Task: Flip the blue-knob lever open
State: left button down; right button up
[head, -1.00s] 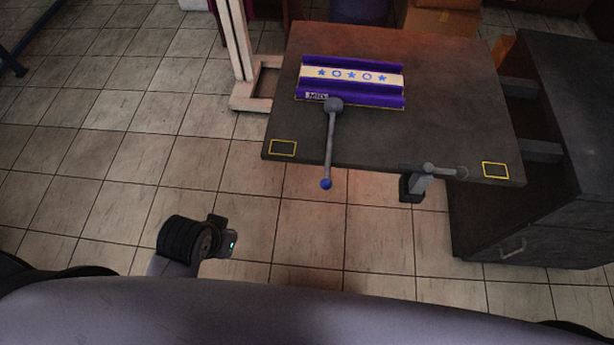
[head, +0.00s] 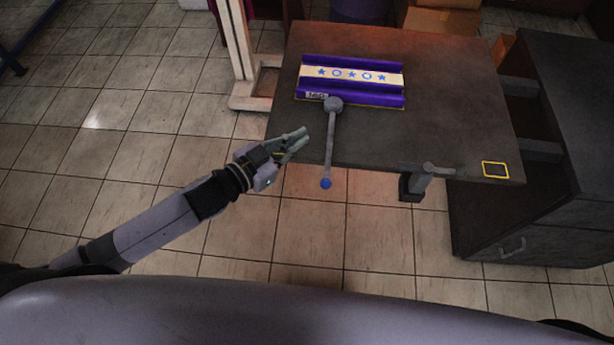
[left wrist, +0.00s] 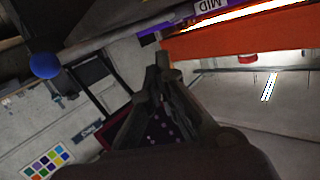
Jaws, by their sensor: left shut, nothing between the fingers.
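The lever (head: 330,140) is a grey rod with a round grey hub at the purple printing device and a blue knob (head: 326,183) at its near end, past the table's front edge. The blue knob also shows at the upper left of the left wrist view (left wrist: 45,65). My left gripper (head: 303,136) is shut and empty, just left of the lever rod and apart from it, over the table's front left corner. Its fingers also show in the left wrist view (left wrist: 160,72). My right gripper is not in view.
The purple device (head: 350,80) with a star-patterned white band lies on the dark table (head: 440,100). A grey clamp-like handle (head: 428,178) sits at the table's front edge. A dark drawer cabinet (head: 560,150) stands at the right. Tiled floor in front is open.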

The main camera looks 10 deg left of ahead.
pick_arm(q)
jog(key=s+a+f+m+g+h, duration=0.2)
jog(key=s+a+m+g+h, duration=0.3)
jog(key=a+g, duration=0.5)
jog(key=s+m, duration=0.2)
jog(key=shift+s+a+g+h, duration=0.3)
jog(key=shift+s+a, duration=0.1)
jog(key=p+x, duration=0.3)
jog(key=x, duration=1.1)
jog(key=shift+d, duration=0.15)
